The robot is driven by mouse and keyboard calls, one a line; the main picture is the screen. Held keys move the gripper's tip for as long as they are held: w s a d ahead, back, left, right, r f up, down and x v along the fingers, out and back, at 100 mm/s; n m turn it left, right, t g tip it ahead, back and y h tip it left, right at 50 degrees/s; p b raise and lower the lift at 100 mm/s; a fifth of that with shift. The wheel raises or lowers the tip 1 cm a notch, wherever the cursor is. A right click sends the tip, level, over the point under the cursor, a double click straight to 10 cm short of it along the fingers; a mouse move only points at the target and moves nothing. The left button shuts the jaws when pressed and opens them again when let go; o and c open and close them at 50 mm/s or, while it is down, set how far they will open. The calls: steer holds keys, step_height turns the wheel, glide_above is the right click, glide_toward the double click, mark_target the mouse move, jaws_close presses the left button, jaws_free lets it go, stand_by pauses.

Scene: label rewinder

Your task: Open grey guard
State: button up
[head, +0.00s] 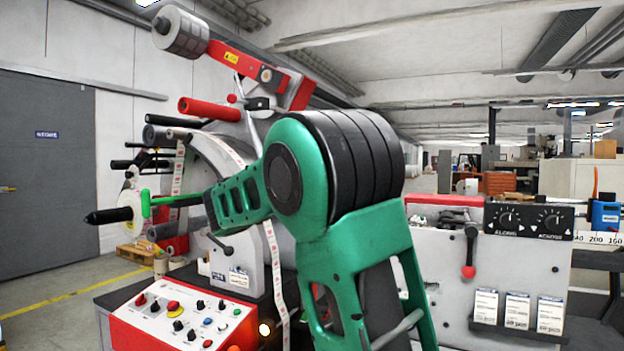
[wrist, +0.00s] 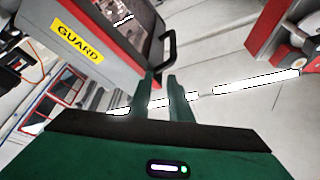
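The grey guard (wrist: 108,50) fills the upper left of the wrist view, with a yellow GUARD label, a red edge and a dark window. A black bar handle (wrist: 171,38) stands out from its right side. My gripper (wrist: 161,76) is below the handle in that view, its two dark green fingers apart with a narrow gap. The fingertips are close to the handle's lower end; I cannot tell whether they touch it. Nothing shows held between them.
The rewinder's control panel (head: 180,320) with buttons stands at lower left in the head view. Above are a red arm with a grey roller (head: 182,32) and a red bar (head: 210,109). A white panel (head: 455,275) with a red-knobbed lever is at right. Open floor lies at far left.

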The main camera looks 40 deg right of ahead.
steer(key=v, duration=1.1)
steer(key=shift+s+f, duration=0.2)
steer(key=shift+s, duration=0.2)
stand_by(0.5)
steer(key=shift+d, duration=0.15)
stand_by(0.4)
steer(key=s+d+f+n+g+y, duration=0.1)
steer(key=d+f+y, duration=0.2)
steer(key=d+f, duration=0.35)
steer(key=s+d+f+n+y, duration=0.15)
steer(key=d+f, duration=0.25)
steer(key=f, duration=0.5)
steer(key=s+f+n+g+y, duration=0.1)
steer(key=s+f+n+y, duration=0.2)
steer(key=f, duration=0.4)
steer(key=s+f+n+y, duration=0.1)
steer(key=s+f+y, duration=0.25)
steer(key=f, duration=0.45)
steer(key=s+a+f+n+y, duration=0.4)
steer(key=s+a+n+y, duration=0.1)
steer(key=s+a, duration=0.4)
steer(key=s+a+f+n+g+y, duration=0.1)
steer(key=s+a+f+n+y, duration=0.4)
steer(key=s+a, duration=0.4)
steer(key=a, duration=0.2)
steer(key=shift+a+f+y, duration=0.25)
steer(key=shift+a+y, duration=0.15)
